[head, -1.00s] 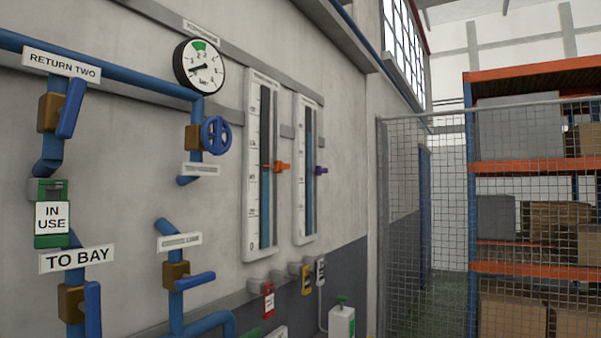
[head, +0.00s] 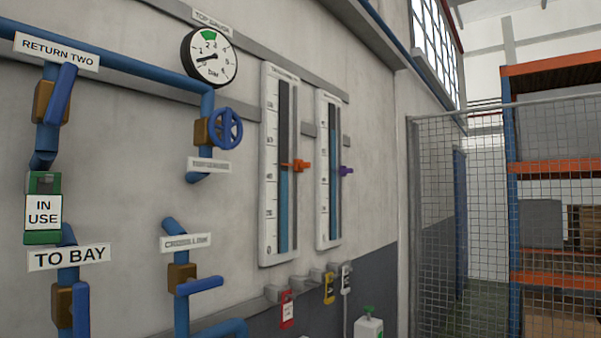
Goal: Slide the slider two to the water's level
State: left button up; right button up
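Two tall white level gauges hang on the grey wall. The left gauge (head: 268,170) has an orange slider (head: 300,165) on its right edge, a little above mid-height. Its tube looks dark above and blue below, with the change near the orange slider. The right gauge (head: 322,175) has a purple slider (head: 346,171) at about mid-height. Its tube shows blue well above the purple slider; the exact water line is too small to tell. The gauge labels are unreadable, so I cannot tell which slider is two. Neither of my grippers is in view.
Blue pipes, a blue handwheel (head: 226,129) and a round pressure gauge (head: 210,57) are left of the gauges. Coloured tags (head: 287,309) hang below them. A mesh fence (head: 462,220) and shelving (head: 555,168) stand to the right.

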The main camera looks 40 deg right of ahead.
aim_at(343, 170)
jog(key=l+u, duration=0.25)
jog(key=l, duration=0.4)
jog(key=l+u, duration=0.3)
jog(key=l, duration=0.35)
jog(key=l+u, duration=0.25)
jog(key=l, duration=0.45)
jog(key=k+l+u, duration=0.15)
jog(key=l+u, duration=0.15)
jog(key=l, duration=0.3)
